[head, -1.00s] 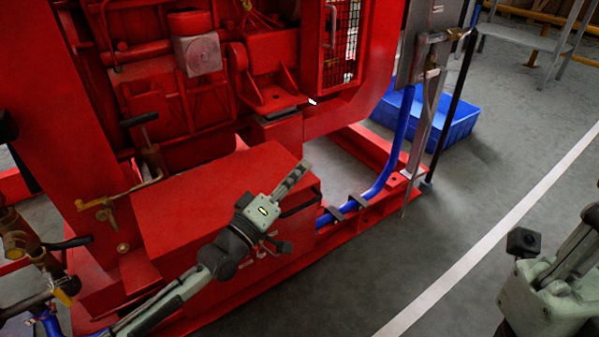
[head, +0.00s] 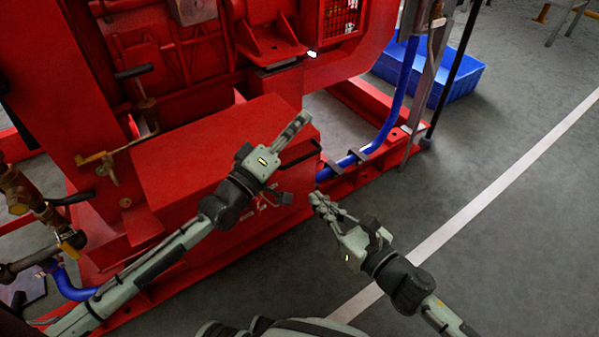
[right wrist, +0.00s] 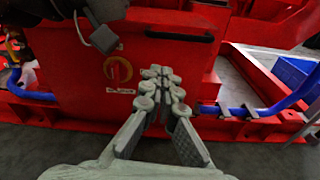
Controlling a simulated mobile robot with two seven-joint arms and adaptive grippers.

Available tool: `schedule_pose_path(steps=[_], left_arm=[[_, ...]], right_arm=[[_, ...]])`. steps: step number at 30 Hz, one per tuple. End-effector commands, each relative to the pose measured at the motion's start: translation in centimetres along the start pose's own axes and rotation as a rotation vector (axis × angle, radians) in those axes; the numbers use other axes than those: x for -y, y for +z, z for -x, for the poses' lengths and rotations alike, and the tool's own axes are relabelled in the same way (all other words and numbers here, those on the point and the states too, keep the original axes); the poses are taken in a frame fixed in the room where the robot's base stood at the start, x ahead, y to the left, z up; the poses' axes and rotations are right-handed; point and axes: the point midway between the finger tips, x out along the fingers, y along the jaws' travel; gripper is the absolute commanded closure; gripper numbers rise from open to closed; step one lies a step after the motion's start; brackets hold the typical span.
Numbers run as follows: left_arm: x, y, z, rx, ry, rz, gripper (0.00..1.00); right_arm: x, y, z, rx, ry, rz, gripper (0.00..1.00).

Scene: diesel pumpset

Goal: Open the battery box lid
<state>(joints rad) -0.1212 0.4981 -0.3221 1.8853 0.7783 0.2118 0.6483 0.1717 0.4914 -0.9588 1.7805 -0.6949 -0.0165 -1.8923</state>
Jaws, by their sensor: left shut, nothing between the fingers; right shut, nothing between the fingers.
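The battery box is the low red box with a flat red lid (head: 200,150), which looks closed in the head view. A dark handle (head: 302,156) runs along the box's right end. My left gripper (head: 302,119) is shut and empty over the lid's right end; I cannot tell whether it touches. My right gripper (head: 316,198) is shut and empty, in front of the box's right end and lower than the handle. In the right wrist view its closed fingers (right wrist: 160,76) point at the box's red face (right wrist: 75,60), which carries a round emblem (right wrist: 117,70).
The red pumpset frame (head: 65,60) rises behind the box. A blue hose (head: 400,105) runs down to the red base rail beside the box. A blue crate (head: 462,78) stands on the floor at the back right. Grey floor (head: 490,255) is clear at the right.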

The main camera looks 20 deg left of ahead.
Motion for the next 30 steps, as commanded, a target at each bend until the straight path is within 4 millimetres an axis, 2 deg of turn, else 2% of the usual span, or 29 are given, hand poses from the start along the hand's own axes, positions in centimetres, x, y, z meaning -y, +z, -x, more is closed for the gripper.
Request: schedule_pose_path(steps=[3,8,15,22,30], left_arm=[[0.0,0.0,0.0,0.0,0.0,0.0,1.0],[0.0,0.0,0.0,0.0,0.0,0.0,1.0],[0.0,0.0,0.0,0.0,0.0,0.0,1.0],[0.0,0.0,0.0,0.0,0.0,0.0,1.0],[0.0,0.0,0.0,0.0,0.0,0.0,1.0]], right_arm=[[1.0,-1.7,0.1,-0.042,-0.019,0.113,1.0],[1.1,-2.0,-1.4,-0.049,-0.022,0.138,1.0],[1.2,-2.2,-6.1,-0.047,-0.021,0.134,1.0],[1.2,-2.3,-9.9,-0.047,-0.021,0.131,1.0],[0.9,0.7,-8.8,-0.046,-0.02,0.135,1.0]])
